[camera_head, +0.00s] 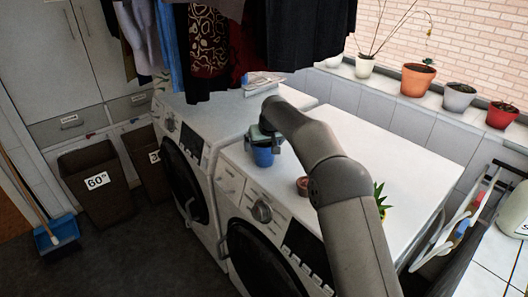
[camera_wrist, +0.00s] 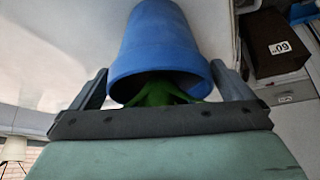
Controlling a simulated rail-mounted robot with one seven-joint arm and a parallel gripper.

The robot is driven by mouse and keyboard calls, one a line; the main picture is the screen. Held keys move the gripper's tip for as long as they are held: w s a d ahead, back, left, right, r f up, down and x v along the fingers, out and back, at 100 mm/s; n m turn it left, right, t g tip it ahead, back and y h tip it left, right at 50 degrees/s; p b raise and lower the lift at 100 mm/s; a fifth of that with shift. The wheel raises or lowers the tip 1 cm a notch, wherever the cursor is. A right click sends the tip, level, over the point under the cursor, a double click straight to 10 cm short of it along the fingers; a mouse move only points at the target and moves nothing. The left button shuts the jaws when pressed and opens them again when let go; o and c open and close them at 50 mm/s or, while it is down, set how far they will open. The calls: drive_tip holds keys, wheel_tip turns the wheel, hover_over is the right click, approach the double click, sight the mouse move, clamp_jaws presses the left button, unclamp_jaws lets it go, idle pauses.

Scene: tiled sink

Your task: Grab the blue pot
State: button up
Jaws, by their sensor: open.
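My gripper (camera_head: 264,136) is at the pot's rim from above. In the wrist view the blue pot (camera_wrist: 162,42) lies between the two open fingers of my gripper (camera_wrist: 165,85), one on each side of its rim. Green leaves (camera_wrist: 165,94) show in the pot's mouth. Whether the fingers touch the pot I cannot tell.
A small brown pot (camera_head: 303,186) and a green plant (camera_head: 380,195) stand on the same machine, close to my arm. Clothes (camera_head: 210,40) hang over the left machine. Several pots, including an orange one (camera_head: 417,80), line the windowsill. The machine's back right top is clear.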

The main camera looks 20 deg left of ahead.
drive_tip(key=c, duration=1)
drive_tip(key=shift+c, duration=0.5)
drive_tip(key=shift+r, duration=0.15)
